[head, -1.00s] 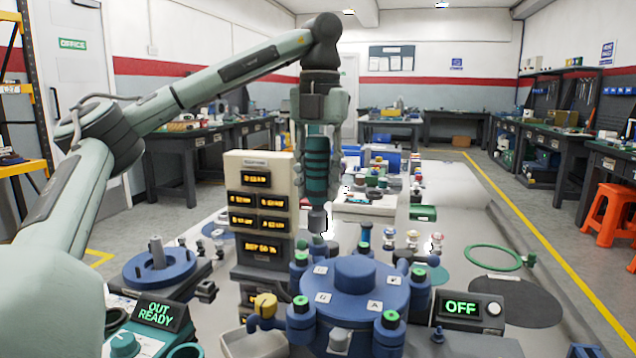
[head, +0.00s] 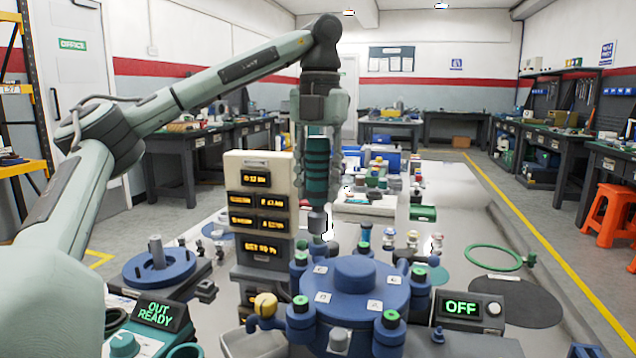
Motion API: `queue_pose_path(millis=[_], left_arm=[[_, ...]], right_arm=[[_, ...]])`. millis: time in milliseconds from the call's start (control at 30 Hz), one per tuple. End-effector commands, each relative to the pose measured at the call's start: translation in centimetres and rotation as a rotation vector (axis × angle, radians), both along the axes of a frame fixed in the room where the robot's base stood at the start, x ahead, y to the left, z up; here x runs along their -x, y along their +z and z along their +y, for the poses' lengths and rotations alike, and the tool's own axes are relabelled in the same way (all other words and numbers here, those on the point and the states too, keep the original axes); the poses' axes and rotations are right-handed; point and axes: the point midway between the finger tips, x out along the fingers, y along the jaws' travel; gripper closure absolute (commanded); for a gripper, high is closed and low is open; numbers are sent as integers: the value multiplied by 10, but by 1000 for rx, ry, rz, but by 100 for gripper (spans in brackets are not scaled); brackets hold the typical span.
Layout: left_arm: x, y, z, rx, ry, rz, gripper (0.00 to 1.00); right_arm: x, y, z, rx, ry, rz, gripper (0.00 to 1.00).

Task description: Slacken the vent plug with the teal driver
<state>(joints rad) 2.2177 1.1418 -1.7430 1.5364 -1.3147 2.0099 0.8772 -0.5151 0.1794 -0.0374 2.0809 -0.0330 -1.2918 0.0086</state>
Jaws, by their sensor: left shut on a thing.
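My left gripper (head: 319,165) points straight down and is shut on the teal driver (head: 317,172). The driver hangs upright, its grey nose (head: 318,222) just above the far left side of the blue flanged vessel (head: 355,290). I cannot tell whether its tip touches anything. The vessel has a raised round cap, small white letter labels and several green-topped bolts around its rim. I cannot tell which fitting is the vent plug. A yellow-handled valve (head: 264,304) sticks out at the vessel's left. My right gripper is not in view.
A beige display tower (head: 257,195) stands close left of the driver. A panel reading OFF (head: 461,307) is right of the vessel, and one reading OUT READY (head: 158,313) is at front left.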

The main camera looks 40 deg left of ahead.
Motion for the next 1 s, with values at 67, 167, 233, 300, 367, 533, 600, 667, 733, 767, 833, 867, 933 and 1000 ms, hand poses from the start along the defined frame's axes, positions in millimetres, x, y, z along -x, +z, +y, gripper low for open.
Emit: queue_pose_path(millis=[67, 167, 233, 300, 367, 533, 600, 667, 733, 767, 833, 867, 933, 1000], left_arm=[[0, -1, 0, 0, 0, -2, 100], [0, -2, 0, 0, 0, -2, 100], [0, -3, 0, 1, 0, -3, 100], [0, -4, 0, 1, 0, -3, 100], [0, -5, 0, 1, 0, -3, 100], [0, -7, 0, 1, 0, -3, 100], [0, -8, 0, 1, 0, -3, 100], [0, -9, 0, 1, 0, -3, 100], [0, -10, 0, 0, 0, -2, 100], [0, -10, 0, 0, 0, -2, 100], [0, -11, 0, 0, 0, -1, 100], [0, -12, 0, 0, 0, -1, 100], [0, -13, 0, 0, 0, -1, 100], [0, -14, 0, 0, 0, -1, 100]], right_arm=[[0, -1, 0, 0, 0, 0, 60], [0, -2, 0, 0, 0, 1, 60], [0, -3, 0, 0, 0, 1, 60], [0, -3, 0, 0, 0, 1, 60], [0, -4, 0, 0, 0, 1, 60], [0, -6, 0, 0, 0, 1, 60], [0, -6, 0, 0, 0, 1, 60], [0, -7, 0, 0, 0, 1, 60], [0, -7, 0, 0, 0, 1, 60], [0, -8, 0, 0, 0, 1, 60], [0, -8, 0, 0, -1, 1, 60], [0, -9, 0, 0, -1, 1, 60], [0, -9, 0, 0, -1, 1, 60], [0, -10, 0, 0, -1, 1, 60]])
